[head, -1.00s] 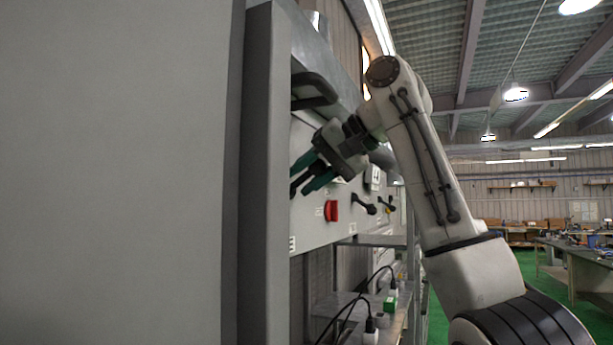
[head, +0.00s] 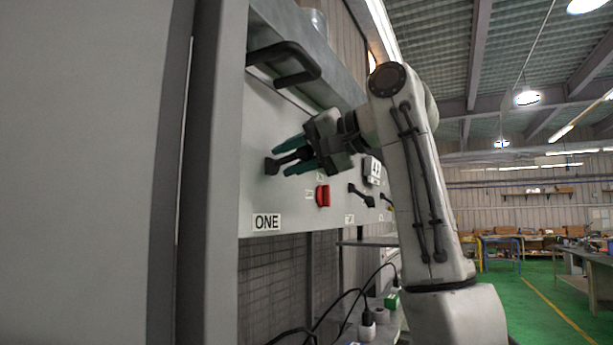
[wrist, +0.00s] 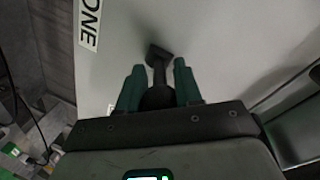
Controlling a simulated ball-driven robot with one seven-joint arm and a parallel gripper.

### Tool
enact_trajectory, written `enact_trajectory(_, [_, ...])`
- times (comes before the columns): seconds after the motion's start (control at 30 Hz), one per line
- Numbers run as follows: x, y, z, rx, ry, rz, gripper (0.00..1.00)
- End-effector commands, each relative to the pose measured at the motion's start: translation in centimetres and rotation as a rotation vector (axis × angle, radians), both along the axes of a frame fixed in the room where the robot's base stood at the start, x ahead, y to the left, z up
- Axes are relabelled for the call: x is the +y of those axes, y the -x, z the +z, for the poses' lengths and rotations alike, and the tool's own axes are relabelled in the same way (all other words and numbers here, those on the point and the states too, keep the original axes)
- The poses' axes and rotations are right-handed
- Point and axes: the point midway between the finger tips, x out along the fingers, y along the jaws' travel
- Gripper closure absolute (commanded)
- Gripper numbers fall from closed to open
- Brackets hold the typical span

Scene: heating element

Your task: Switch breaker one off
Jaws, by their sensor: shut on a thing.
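Breaker one's black handle (head: 271,166) sticks out of the grey panel (head: 258,125), above the label ONE (head: 266,222). My gripper (head: 288,157) is shut on this handle, with a teal finger on either side of it. In the wrist view the handle (wrist: 158,58) runs between the two teal fingers of my gripper (wrist: 157,82), and its wide end shows beyond the fingertips. The base of the handle is partly hidden by my gripper. The label ONE (wrist: 90,22) is at the upper left there.
A red switch (head: 323,195) and another black handle (head: 361,195) are to the right on the panel. A black pull handle (head: 287,62) juts out above. A large grey cabinet side (head: 90,170) fills the left. Cables and plugs (head: 367,318) are below.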

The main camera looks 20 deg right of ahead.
Motion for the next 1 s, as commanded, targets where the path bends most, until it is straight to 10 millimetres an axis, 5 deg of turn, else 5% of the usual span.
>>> enact_trajectory(0.1, [0.2,0.1,-1.5,-0.076,-0.081,0.001,1.0])
enact_trajectory(1.0, [0.6,-0.4,-4.3,-0.577,-0.581,-0.003,1.0])
